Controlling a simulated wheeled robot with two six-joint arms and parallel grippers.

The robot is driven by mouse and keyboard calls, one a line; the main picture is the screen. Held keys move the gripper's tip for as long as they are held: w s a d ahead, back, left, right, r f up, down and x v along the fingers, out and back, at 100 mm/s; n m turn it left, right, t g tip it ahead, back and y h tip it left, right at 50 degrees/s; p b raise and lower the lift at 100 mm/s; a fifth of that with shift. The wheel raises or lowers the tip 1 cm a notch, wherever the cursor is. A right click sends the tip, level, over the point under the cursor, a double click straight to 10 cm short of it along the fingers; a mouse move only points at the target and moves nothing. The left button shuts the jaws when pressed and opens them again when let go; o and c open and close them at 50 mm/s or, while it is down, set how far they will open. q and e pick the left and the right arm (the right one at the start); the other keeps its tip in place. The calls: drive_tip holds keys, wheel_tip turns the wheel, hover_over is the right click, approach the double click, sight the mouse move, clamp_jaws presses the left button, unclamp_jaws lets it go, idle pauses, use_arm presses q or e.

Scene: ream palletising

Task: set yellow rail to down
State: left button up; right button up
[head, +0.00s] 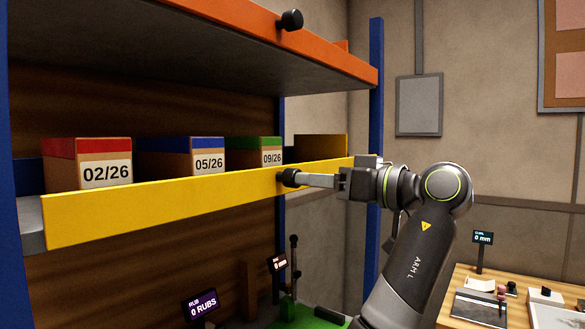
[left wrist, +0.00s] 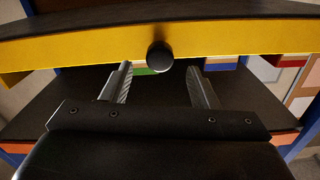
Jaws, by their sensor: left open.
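The yellow rail (head: 150,203) runs along the front edge of the middle shelf and stands up in front of the lower part of the boxes. It also crosses the top of the left wrist view (left wrist: 90,54). A round black knob (head: 289,177) sticks out from the rail's face; it also shows in the left wrist view (left wrist: 159,56). My left gripper (head: 310,180) is at the knob, coming from the right. Its fingers (left wrist: 159,72) are open, one on each side of the knob's line. I cannot tell whether they touch it. My right gripper is not in view.
Boxes marked 02/26 (head: 90,163), 05/26 (head: 180,158) and 09/26 (head: 254,154) stand behind the rail. An orange-edged shelf (head: 230,22) with its own black knob hangs above. A blue post (head: 375,70) stands at right. A wooden table (head: 455,312) is lower right.

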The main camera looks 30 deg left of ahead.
sight(293, 178)
use_arm(q)
drive_tip(key=a, duration=0.2)
drive_tip(key=a+p, duration=0.1)
drive_tip(key=a, duration=0.1)
drive_tip(key=w+a+p, duration=0.1)
drive_tip(key=a, duration=0.1)
drive_tip(key=shift+a, duration=0.15)
clamp_jaws()
